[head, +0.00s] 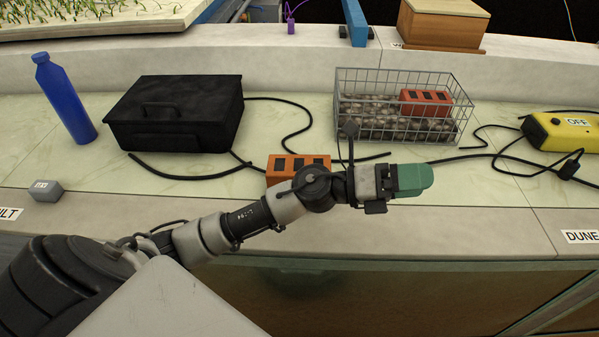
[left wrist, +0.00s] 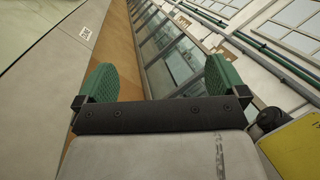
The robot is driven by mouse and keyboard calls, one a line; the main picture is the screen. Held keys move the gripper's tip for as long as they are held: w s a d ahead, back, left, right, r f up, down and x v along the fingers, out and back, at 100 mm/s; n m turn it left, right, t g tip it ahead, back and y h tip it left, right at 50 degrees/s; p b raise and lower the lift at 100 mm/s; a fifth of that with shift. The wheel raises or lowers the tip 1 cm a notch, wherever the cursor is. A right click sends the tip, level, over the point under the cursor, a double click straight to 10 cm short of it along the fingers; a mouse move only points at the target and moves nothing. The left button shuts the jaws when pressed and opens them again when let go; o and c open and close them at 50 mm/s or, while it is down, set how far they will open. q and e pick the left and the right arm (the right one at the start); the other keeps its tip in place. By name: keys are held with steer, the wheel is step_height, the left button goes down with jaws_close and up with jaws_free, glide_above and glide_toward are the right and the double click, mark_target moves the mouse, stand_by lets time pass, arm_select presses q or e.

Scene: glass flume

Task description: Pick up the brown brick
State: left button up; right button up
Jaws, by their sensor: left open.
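An orange-brown brick (head: 283,176) with dark holes lies on the pale counter, partly hidden behind my left arm. A second, similar orange-brown brick (head: 439,103) sits in a wire basket (head: 458,97) on top of grey stones. My left gripper (head: 412,179) points to the right over the counter's front, right of the first brick and in front of the basket. Its green fingers are apart and empty in the left wrist view (left wrist: 162,82). No brick shows in the left wrist view. My right gripper is not in view.
A black box (head: 175,115) and a blue bottle (head: 64,100) stand at the left, with a small grey block (head: 46,190) in front. A yellow control box (head: 562,132) lies at the right. Black cables cross the counter. A wooden box (head: 443,24) stands on the ledge behind.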

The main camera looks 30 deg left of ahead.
arm_select(q)
step_height(320, 180, down, 4)
steer(key=a+m+g+y, duration=0.2)
steer(key=m+g+y, duration=0.2)
steer(key=m+g, duration=0.3)
steer(key=m+g+y, duration=0.2)
steer(key=m+y, duration=0.1)
steer(key=y, duration=1.1)
glide_above(300, 164)
steer(key=shift+s+a+f, duration=0.15)
steer(key=shift+a+f, duration=0.05)
steer(key=shift+f, duration=0.25)
steer(key=shift+s+a+f, duration=0.15)
steer(key=shift+a+f, duration=0.05)
steer(key=shift+f, duration=0.2)
steer(key=shift+y, duration=0.3)
step_height(300, 164, down, 5)
steer(key=shift+a+r, duration=0.15)
steer(key=shift+r, duration=0.05)
steer(key=shift+w+d+f+p, duration=0.1)
steer(key=shift+d+f+p, duration=0.15)
steer(key=shift+f, duration=1.2)
steer(key=shift+w+d+f+p, duration=0.1)
steer(key=shift+d+f, duration=0.15)
steer(key=shift+f, duration=1.2)
steer(key=c, duration=1.4)
steer(key=shift+r, duration=0.15)
steer(key=shift+c, duration=0.7)
steer(key=shift+r, duration=0.1)
